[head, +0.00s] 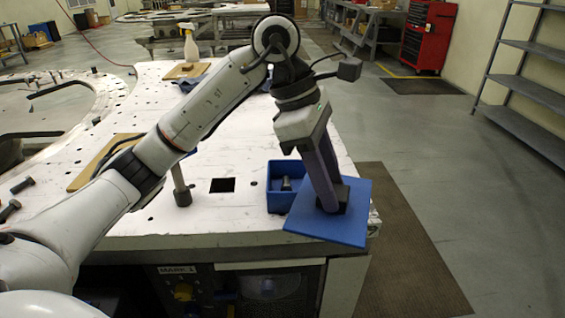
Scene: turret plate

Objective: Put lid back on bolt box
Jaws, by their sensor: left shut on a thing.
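The blue lid (345,228) is a flat square plate at the front right corner of the white table. My left gripper (330,203) points down at the lid and is shut on it near its middle, where the fingers hide the grip. The lid lies askew and partly overlaps the view of the blue box. The blue bolt box (281,200) is just left of the lid, its top open at the left part. A dark bolt (287,184) shows inside it. I cannot tell whether the lid touches the box. My right gripper is not in view.
A grey upright post or hammer-like tool (181,188) stands left of the box, near a square hole (222,185) in the white table (235,215). A spray bottle (191,45) stands at the back. Loose bolts (22,186) lie at far left. The table's right edge is close to the lid.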

